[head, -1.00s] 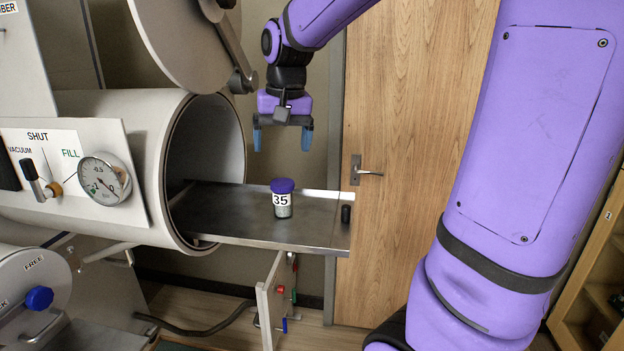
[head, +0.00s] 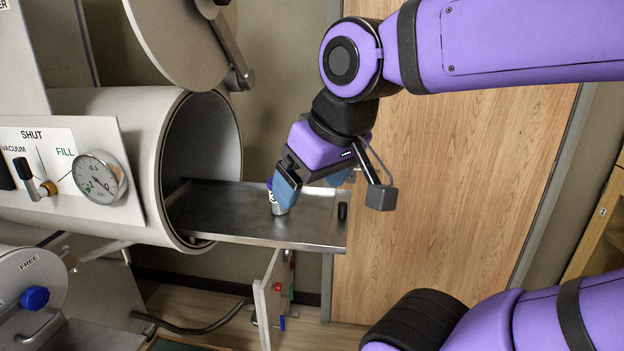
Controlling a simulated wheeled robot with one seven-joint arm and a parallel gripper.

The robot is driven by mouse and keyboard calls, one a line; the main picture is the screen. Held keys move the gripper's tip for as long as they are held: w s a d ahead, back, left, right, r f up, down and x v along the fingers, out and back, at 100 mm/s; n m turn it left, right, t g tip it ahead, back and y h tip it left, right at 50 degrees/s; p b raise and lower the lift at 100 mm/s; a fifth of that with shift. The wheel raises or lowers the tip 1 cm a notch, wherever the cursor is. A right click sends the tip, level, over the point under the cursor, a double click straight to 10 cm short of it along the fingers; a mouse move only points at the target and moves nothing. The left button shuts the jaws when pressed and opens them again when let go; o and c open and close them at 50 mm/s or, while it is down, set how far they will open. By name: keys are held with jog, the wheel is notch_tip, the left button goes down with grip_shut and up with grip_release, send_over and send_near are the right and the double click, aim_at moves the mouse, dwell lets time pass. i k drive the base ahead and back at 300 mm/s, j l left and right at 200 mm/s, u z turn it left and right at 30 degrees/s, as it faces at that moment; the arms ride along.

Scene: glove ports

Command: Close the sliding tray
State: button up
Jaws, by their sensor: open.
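The sliding tray (head: 225,215) is a grey metal sheet. It sticks out to the right from the round mouth of the white cylindrical port (head: 205,140). A small dark handle (head: 342,211) stands at its right end. A small vial (head: 278,208) with a purple cap stands on the tray, partly hidden behind my gripper's finger. My gripper (head: 312,190) is open with blue fingertips, tilted, in front of or above the tray's right half. I cannot tell whether a finger touches the vial or the tray.
The port's round door (head: 180,35) hangs open above the mouth. A panel with a gauge (head: 100,178) and a valve lever (head: 47,188) is on the cylinder's side. A lower port with a blue knob (head: 35,297) is at the bottom left. A wooden door (head: 460,170) stands behind.

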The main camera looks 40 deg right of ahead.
aim_at(226, 211)
jog(key=k+z, duration=0.35)
jog(key=k+l+z, duration=0.1)
jog(key=z, duration=0.25)
jog(key=k+l, duration=0.05)
